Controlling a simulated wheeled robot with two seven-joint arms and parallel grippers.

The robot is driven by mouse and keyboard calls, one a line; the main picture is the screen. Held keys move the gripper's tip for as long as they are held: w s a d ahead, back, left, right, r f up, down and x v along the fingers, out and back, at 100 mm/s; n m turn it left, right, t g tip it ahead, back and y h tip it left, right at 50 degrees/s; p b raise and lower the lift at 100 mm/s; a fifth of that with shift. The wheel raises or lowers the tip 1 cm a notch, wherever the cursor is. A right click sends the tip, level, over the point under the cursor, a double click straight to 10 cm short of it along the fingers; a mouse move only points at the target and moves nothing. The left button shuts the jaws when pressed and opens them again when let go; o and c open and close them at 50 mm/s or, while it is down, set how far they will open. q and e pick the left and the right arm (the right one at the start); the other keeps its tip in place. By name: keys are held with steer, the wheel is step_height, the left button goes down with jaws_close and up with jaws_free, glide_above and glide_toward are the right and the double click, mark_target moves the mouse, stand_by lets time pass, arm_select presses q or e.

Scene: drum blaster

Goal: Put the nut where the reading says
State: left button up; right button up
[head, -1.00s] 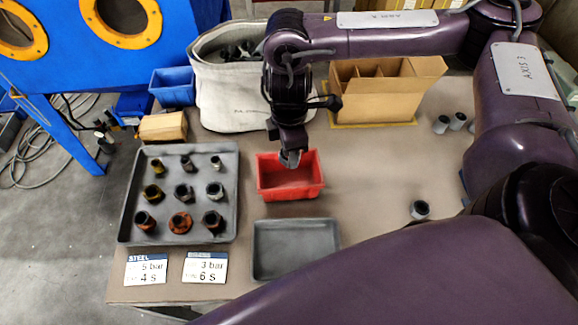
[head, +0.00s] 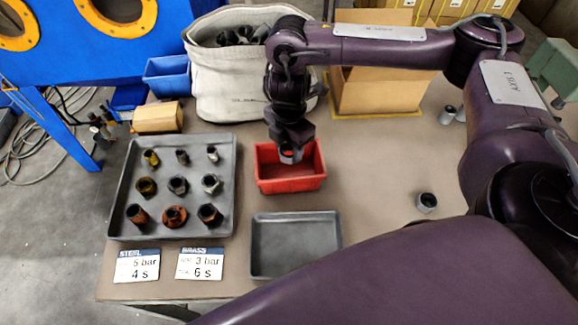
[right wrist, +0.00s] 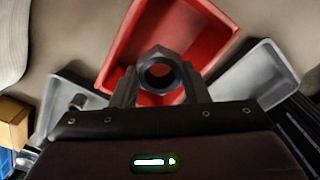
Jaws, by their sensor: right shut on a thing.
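My right gripper (head: 291,150) is shut on a grey nut (right wrist: 160,74). In the right wrist view the nut sits between the two fingers with its hole facing the camera. In the head view the nut (head: 289,157) shows below the fingers, over the red bin (head: 291,186). I cannot tell whether it is above the rim or slightly inside. The red bin also shows behind the nut in the right wrist view (right wrist: 200,30). Two cards, steel (head: 136,266) reading 5 bar, 4 s and brass (head: 201,264) reading 3 bar, 6 s, lie at the front. My left gripper is not in view.
A grey tray (head: 229,185) on the left holds several fittings in rows. An empty grey tray (head: 295,272) lies in front of the red bin. A canvas bag (head: 225,85), blue bin (head: 168,80) and cardboard box (head: 385,90) stand behind. A loose nut (head: 427,203) is at right.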

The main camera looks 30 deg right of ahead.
mark_target(289, 176)
step_height(289, 176, down, 8)
steer(key=b, duration=0.2)
steer(key=shift+f+b, duration=0.25)
steer(key=shift+b, duration=0.15)
steer(key=shift+f, duration=0.3)
steer(key=o, duration=1.1)
steer(key=shift+r, duration=0.1)
step_height(289, 176, up, 12)
steer(key=p, duration=0.4)
steer(key=shift+r, duration=0.2)
